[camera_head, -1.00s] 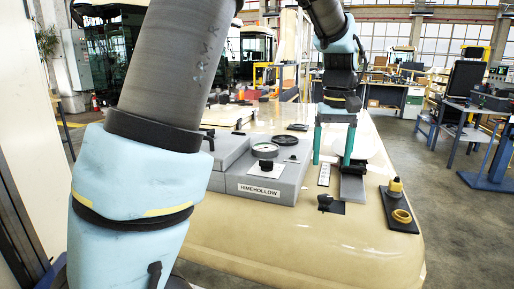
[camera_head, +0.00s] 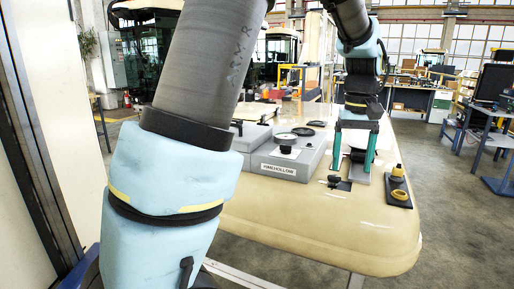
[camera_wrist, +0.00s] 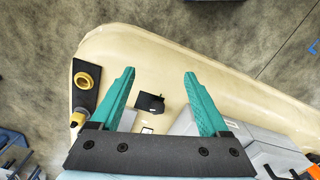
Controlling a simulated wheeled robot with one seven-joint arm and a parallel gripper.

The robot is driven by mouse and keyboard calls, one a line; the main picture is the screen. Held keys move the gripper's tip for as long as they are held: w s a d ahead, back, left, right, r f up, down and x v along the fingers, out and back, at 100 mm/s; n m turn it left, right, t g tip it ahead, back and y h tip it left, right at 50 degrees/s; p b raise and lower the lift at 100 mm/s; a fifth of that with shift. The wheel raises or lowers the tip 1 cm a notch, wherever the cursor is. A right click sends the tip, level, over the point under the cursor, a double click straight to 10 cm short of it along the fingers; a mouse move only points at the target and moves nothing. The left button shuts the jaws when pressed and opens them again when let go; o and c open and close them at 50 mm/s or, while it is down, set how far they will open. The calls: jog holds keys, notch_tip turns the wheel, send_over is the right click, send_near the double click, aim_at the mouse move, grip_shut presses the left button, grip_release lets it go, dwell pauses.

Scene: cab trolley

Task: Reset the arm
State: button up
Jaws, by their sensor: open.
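My gripper (camera_head: 352,168) is open, with two teal fingers pointing down over the right part of the cream console top (camera_head: 320,225). My arm crosses the left of the head view and hides part of the console.
A grey labelled control box (camera_head: 278,168) stands left of the gripper. A black plate (camera_head: 401,204) with a yellow ring (camera_head: 399,194) and a yellow-topped knob (camera_head: 398,170) lies to the right. A pale wall (camera_head: 22,175) stands at far left. Open floor (camera_head: 460,230) shows at right.

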jog(key=s+a+f, duration=0.1)
jog(key=a+f, duration=0.2)
jog(key=a, duration=0.6)
jog(key=s+a+f+t, duration=0.1)
jog(key=a+f, duration=0.3)
jog(key=a, duration=0.6)
jog(key=s+a+f, duration=0.3)
jog(key=a, duration=0.7)
jog(key=shift+s+f+t, duration=0.2)
jog(key=shift+f+t, duration=0.05)
jog(key=shift+t, duration=0.05)
